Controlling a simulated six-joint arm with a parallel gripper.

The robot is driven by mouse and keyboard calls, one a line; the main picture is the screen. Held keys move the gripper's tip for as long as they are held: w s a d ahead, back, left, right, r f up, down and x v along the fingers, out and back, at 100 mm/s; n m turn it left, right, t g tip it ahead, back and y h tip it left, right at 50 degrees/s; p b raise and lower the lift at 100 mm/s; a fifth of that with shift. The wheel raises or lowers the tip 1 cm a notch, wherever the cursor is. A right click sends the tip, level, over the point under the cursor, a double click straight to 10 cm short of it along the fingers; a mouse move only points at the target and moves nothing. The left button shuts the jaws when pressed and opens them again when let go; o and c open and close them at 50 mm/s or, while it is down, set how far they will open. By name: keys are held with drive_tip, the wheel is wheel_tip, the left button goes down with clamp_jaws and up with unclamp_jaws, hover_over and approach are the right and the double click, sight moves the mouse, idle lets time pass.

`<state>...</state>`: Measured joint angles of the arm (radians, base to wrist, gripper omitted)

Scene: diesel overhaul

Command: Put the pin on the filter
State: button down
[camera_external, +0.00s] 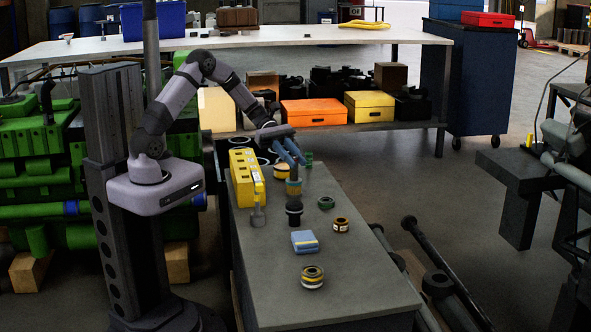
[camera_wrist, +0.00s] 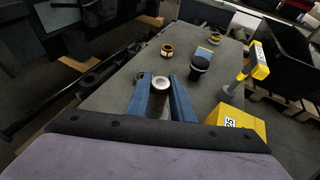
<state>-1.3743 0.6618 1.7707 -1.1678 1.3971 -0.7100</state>
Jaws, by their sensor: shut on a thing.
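My gripper (camera_external: 292,156) is above the grey workbench, its two blue fingers pointing down. In the wrist view the fingers (camera_wrist: 163,100) are shut on the pin (camera_wrist: 160,83), a grey hollow cylinder with a pale round end. The filter (camera_external: 294,209), a dark cylinder with a wide black top, stands upright on the bench. In the wrist view the filter (camera_wrist: 200,64) is ahead and right of the pin, apart from it. The fingers hide part of the pin's sides.
A yellow block (camera_external: 246,178) lies left of my gripper. A grey piston-like part (camera_external: 258,212), a blue-yellow sponge-like block (camera_external: 305,241) and several rings (camera_external: 312,277) are on the bench (camera_external: 350,290). The bench's front right is clear.

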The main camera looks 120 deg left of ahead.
idle(0.3)
drive_tip(key=c, duration=1.5)
unclamp_jaws()
drive_tip(key=shift+f, duration=0.1)
drive_tip(key=shift+c, duration=0.2)
drive_tip(key=shift+s+a+r, duration=0.1)
drive_tip(key=shift+s+r, duration=0.05)
drive_tip(key=shift+r, duration=0.1)
drive_tip(key=p+v, duration=0.1)
drive_tip(key=v, duration=1)
drive_tip(key=shift+s, duration=0.3)
drive_tip(key=shift+a, duration=0.1)
